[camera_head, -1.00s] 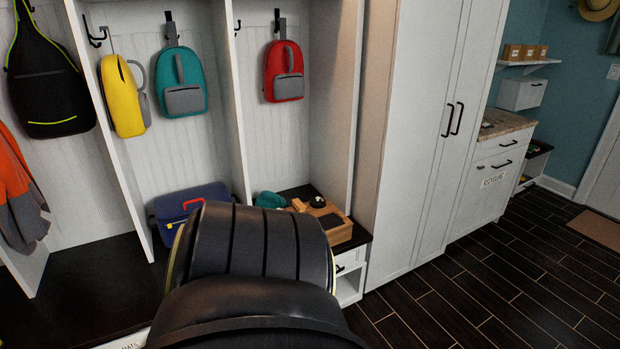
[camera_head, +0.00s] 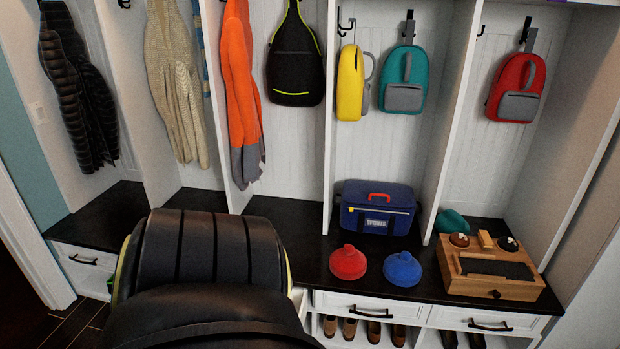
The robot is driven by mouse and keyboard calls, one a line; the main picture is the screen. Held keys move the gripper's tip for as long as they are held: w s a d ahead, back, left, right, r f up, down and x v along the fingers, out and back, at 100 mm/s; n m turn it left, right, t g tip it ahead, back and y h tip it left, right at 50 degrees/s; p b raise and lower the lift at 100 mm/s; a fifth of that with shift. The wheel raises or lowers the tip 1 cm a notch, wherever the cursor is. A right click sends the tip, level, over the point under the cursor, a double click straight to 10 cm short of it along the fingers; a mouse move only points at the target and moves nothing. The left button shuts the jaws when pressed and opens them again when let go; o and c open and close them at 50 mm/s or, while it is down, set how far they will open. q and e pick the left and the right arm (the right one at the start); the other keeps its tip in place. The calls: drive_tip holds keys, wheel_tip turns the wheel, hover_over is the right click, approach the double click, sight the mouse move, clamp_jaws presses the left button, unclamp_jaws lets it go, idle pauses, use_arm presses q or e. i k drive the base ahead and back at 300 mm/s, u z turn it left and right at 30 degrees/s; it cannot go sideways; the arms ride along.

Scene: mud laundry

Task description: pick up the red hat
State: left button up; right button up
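The red hat (camera_head: 348,262) sits on the dark bench top, in front of the blue lunch bag and to the left of a blue hat (camera_head: 402,269). Both hats stand apart from each other with their tops up. My own dark arm link fills the lower left of the view, left of the red hat. Neither of my grippers shows in this view.
A blue lunch bag (camera_head: 377,208) stands behind the hats. A wooden shoe-care box (camera_head: 490,285) and a teal hat (camera_head: 453,222) are at the right of the bench (camera_head: 310,235). White dividers rise behind. Shoes (camera_head: 374,331) stand below the drawers.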

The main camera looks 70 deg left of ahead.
sight(347, 262)
drive_tip(key=u, duration=0.05)
drive_tip(key=i, duration=1.4)
drive_tip(key=u, duration=3.7)
drive_tip(key=i, duration=1)
drive_tip(key=u, duration=0.05)
